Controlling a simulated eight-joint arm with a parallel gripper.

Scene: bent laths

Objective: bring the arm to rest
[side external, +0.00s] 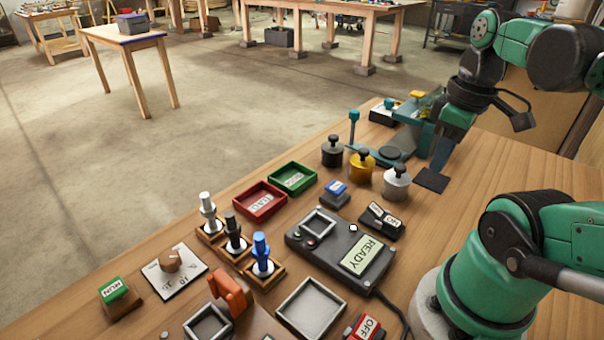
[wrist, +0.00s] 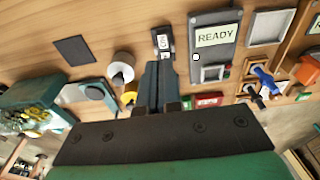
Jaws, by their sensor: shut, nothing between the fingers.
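My gripper (side external: 437,168) hangs fingers down above the wooden bench at the right in the side external view. Its two fingers are together with nothing between them, as the wrist view (wrist: 158,66) also shows. A flat dark square pad (side external: 431,181) lies on the bench by the fingertips in the side view; how high the tips are above it I cannot tell. In the wrist view the pad (wrist: 74,49) lies off to the left of the fingers. A grey device with a READY display (side external: 368,254) stands in the middle of the bench; it also shows in the wrist view (wrist: 216,37).
Black (side external: 332,151), yellow (side external: 362,165) and silver (side external: 396,182) weights stand left of my gripper. A teal fixture (side external: 385,140) is close behind it. Red (side external: 260,201) and green (side external: 293,178) trays, pegs and switches fill the left. The bench right of the pad is bare.

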